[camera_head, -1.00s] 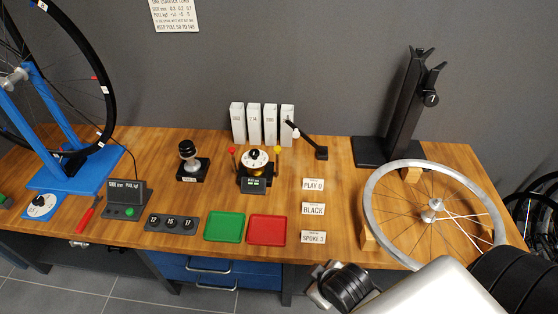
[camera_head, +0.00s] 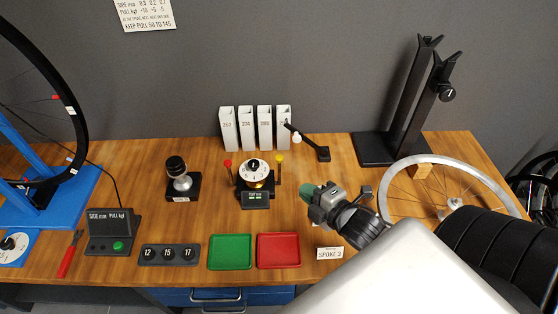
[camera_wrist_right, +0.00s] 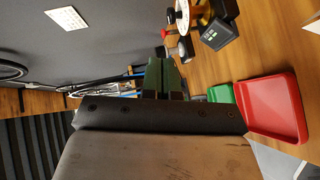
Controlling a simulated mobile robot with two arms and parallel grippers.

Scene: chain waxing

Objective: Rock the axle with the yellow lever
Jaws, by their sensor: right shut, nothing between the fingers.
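The yellow lever (camera_head: 278,159) stands upright on the right side of a small axle gauge. The gauge has a white dial (camera_head: 254,168), a brass-coloured body and a dark box with a green display (camera_head: 255,198). A red-knobbed lever (camera_head: 228,163) stands on its left. My right gripper (camera_head: 309,192) is shut and empty, to the right of the yellow lever and apart from it. Its green fingers (camera_wrist_right: 160,74) show in the right wrist view, with the gauge's display box (camera_wrist_right: 220,32) beyond them. I cannot make out the yellow lever there. My left gripper is not in view.
A lamp-like black arm (camera_head: 307,143) stands behind my right gripper. A green tray (camera_head: 230,252) and a red tray (camera_head: 279,251) lie in front of the gauge. A dark knob stand (camera_head: 178,178) is left of it. The wheel (camera_head: 440,163) lies at right.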

